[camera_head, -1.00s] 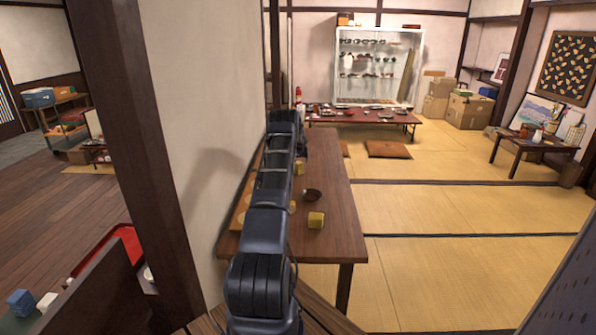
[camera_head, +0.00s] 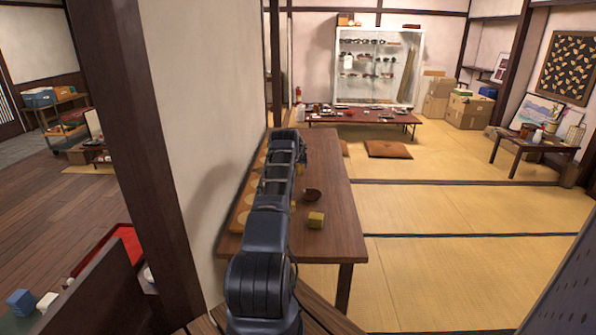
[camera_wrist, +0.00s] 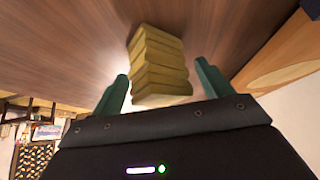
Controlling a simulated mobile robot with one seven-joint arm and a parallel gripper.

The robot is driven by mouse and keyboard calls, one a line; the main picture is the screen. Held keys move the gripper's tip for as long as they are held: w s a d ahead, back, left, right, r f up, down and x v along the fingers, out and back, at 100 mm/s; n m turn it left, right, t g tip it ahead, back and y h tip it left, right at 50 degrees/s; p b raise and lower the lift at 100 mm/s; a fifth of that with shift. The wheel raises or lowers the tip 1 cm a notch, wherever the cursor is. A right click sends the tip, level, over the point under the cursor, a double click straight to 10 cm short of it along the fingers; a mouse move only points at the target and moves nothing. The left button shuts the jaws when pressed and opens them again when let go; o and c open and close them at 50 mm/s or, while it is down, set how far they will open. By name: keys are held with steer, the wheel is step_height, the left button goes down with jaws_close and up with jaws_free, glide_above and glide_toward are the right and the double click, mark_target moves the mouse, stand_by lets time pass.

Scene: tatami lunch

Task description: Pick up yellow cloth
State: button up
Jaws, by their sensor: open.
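A yellow cloth (camera_wrist: 158,62), folded into a block of several layers, sits on the wooden table top in the wrist view. My gripper (camera_wrist: 161,72) is open, with one green finger on each side of the near end of the cloth. I cannot tell whether the fingers touch it. In the head view my arm hides most of the gripper and part of the table. Another yellow folded block (camera_head: 316,220) sits near the table's right front part.
The long wooden table (camera_head: 335,240) stands along the wall. A dark bowl (camera_head: 313,195) is right of my arm. Round light wooden pieces, one of them in the wrist view (camera_wrist: 285,68), lie along the wall side. Open tatami (camera_head: 440,265) lies to the right.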

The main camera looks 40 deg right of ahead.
steer(key=c, duration=1.1)
steer(key=shift+r, duration=0.15)
steer(key=shift+c, duration=0.2)
step_height(320, 180, up, 19)
steer(key=s+f+v, duration=0.1)
steer(key=s+v, duration=0.1)
steer(key=v, duration=0.8)
steer(key=s+a+r, duration=0.4)
steer(key=s+a, duration=0.4)
steer(key=s+a+r, duration=0.3)
steer(key=s+a, duration=0.6)
steer(key=s+a+r+n, duration=0.1)
steer(key=s+a+r, duration=0.3)
steer(key=s+a, duration=0.4)
steer(key=shift+s+a+r, duration=0.3)
steer(key=shift+a+r, duration=0.1)
steer(key=shift+a, duration=0.25)
